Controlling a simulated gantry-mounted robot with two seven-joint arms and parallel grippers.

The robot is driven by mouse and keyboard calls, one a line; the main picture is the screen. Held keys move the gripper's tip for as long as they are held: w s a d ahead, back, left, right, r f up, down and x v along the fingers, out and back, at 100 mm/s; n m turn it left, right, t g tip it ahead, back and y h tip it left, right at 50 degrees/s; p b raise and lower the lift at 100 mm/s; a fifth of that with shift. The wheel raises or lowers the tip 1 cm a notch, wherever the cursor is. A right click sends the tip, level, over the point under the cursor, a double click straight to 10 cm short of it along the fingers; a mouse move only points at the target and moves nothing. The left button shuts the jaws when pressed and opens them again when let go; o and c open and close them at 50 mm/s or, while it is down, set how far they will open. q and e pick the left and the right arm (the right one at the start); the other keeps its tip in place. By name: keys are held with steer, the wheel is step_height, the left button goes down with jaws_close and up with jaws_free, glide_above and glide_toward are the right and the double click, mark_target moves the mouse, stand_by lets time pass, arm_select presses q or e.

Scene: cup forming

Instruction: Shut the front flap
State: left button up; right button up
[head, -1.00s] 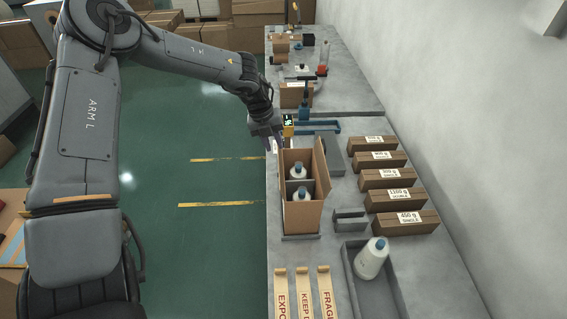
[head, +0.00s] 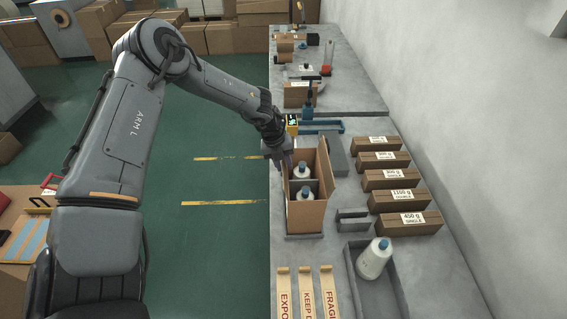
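An open brown carton (head: 305,218) stands on the bench, with two white bottle-like cones with blue tops inside, the far one (head: 302,171) and the near one (head: 305,194), split by a divider. A tall flap (head: 323,172) stands upright along the carton's right side. I cannot tell which flap is the front one. My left gripper (head: 286,163) points down at the carton's far left edge; whether it touches is unclear. Its fingers are small and dark, so its opening cannot be made out. My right gripper is out of view.
Several labelled brown boxes (head: 388,180) line the wall side. Printed tape strips (head: 306,290) lie at the near edge. A grey bracket (head: 352,220) stands right of the carton.

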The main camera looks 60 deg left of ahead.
arm_select(q)
jaws_close()
